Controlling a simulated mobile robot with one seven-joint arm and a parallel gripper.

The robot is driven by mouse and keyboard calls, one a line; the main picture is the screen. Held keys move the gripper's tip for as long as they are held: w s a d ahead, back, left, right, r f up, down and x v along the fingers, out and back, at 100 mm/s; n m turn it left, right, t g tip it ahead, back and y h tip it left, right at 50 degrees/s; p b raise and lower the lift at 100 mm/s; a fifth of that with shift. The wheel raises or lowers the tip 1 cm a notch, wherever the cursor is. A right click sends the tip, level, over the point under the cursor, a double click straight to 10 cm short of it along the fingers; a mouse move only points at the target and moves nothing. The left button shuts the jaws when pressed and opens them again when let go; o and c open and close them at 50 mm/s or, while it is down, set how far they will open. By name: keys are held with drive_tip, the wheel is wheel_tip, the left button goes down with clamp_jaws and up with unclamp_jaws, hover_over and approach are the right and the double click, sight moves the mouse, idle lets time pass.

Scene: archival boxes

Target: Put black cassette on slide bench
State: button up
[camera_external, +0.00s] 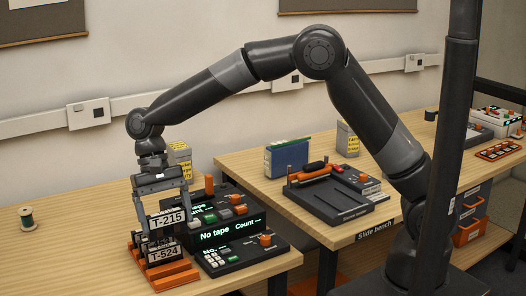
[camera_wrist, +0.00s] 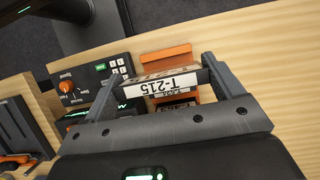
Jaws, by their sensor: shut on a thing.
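My gripper (camera_external: 163,215) is shut on a dark cassette (camera_external: 167,220) with a white label reading T-215. It also shows between the fingers in the wrist view (camera_wrist: 160,84). A second dark cassette (camera_external: 163,254), labelled T-524, sits directly below in an orange holder (camera_external: 172,278) on the left table. The held cassette is just above it; I cannot tell whether they touch. The slide bench (camera_external: 270,190) is the wooden table to the right, with its name on the front edge. My gripper is left of it, over the left table.
A black tape console (camera_external: 235,255) with a lit "No tape" display stands right of the holder. A green spool (camera_external: 27,219) lies far left. The slide bench holds a dark flat device (camera_external: 330,195) and a blue box (camera_external: 287,157). A gap separates the tables.

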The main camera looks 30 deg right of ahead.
sight(165, 212)
wheel_tip(165, 212, up, 3)
drive_tip(key=shift+r, duration=0.2)
drive_tip(key=w+d+f+m+t+y, duration=0.1)
drive_tip(key=w+d+m+t+y, duration=0.15)
drive_tip(key=w+d+m, duration=1.05)
drive_tip(key=w+d+m+t+y, duration=0.25)
drive_tip(key=w+d+m, duration=0.35)
drive_tip(key=w+d, duration=1.35)
drive_tip(key=w+d+m+t+h, duration=0.15)
drive_tip(key=w+d+m, duration=0.4)
drive_tip(key=d, duration=0.75)
drive_tip(key=w+d+m+t+h, duration=0.15)
drive_tip(key=w+d+m, duration=0.35)
drive_tip(key=d, duration=0.9)
drive_tip(key=w+d+m+t+h, duration=0.15)
drive_tip(key=w+d+m, duration=0.4)
drive_tip(key=d, duration=0.75)
drive_tip(key=shift+m+h, duration=0.25)
drive_tip(key=shift+m, duration=0.25)
drive_tip(key=shift+s+a+f, duration=0.1)
drive_tip(key=shift+s+f, duration=0.25)
drive_tip(key=shift+f, duration=2.1)
drive_tip(key=shift+s+a+f, duration=0.1)
drive_tip(key=shift+s+f, duration=0.2)
drive_tip(key=shift+f, duration=2.2)
drive_tip(key=shift+s+a+f, duration=0.1)
drive_tip(key=shift+s+f, duration=0.25)
drive_tip(key=shift+f, duration=2.1)
drive_tip(key=shift+g, duration=0.25)
